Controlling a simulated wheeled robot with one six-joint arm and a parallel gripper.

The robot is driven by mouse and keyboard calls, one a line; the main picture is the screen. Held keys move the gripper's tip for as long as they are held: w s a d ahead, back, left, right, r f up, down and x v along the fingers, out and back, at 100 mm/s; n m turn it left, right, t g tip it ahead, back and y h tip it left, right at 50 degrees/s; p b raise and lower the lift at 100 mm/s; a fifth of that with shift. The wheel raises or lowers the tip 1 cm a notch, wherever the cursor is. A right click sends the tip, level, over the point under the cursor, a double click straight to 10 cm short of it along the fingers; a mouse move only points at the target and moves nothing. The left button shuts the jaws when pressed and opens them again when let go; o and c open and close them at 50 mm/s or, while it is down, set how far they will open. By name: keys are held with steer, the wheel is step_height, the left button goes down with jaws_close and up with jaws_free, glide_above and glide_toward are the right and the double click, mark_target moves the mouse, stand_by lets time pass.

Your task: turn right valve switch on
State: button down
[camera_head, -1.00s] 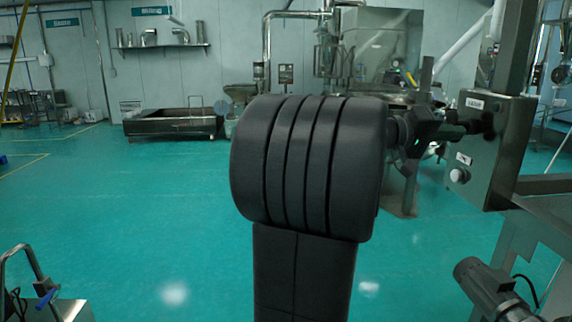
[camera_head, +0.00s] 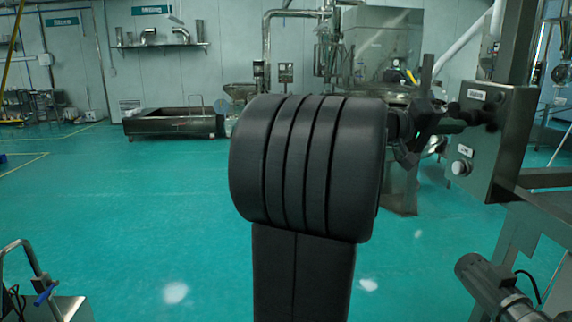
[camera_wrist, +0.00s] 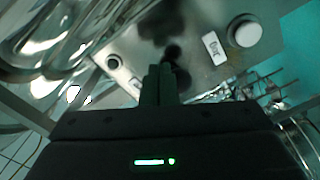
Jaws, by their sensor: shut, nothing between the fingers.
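A grey metal control box (camera_head: 507,150) stands at the right in the head view. Its face carries a dark switch knob (camera_head: 491,118) and a pale round button (camera_head: 461,167) with a white label. In the wrist view the box face (camera_wrist: 207,72) fills the top, with the pale button (camera_wrist: 243,32) at upper right and the dark knob (camera_wrist: 173,54) near the middle. My gripper (camera_head: 468,116) is shut and empty, pointing at the box face. Its fingertips (camera_wrist: 160,72) appear just below the knob in the wrist view; whether they touch it I cannot tell.
A metal frame (camera_head: 535,190) supports the box, with a motor (camera_head: 489,287) below it. Steel machinery (camera_head: 375,50) stands behind. A low metal trough (camera_head: 170,124) is at the back left. The green floor (camera_head: 130,200) at left is open.

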steer(key=shift+w+f+b, duration=0.35)
steer(key=shift+f+b, duration=0.4)
steer(key=shift+b, duration=1.1)
steer(key=shift+w+f+b, duration=0.3)
steer(key=shift+w+b, duration=0.1)
steer(key=shift+b, duration=0.65)
steer(key=shift+f, duration=0.1)
steer(key=s+a+b, duration=0.1)
steer(key=a+b, duration=0.2)
steer(key=a, duration=0.3)
steer(key=shift+f, duration=0.2)
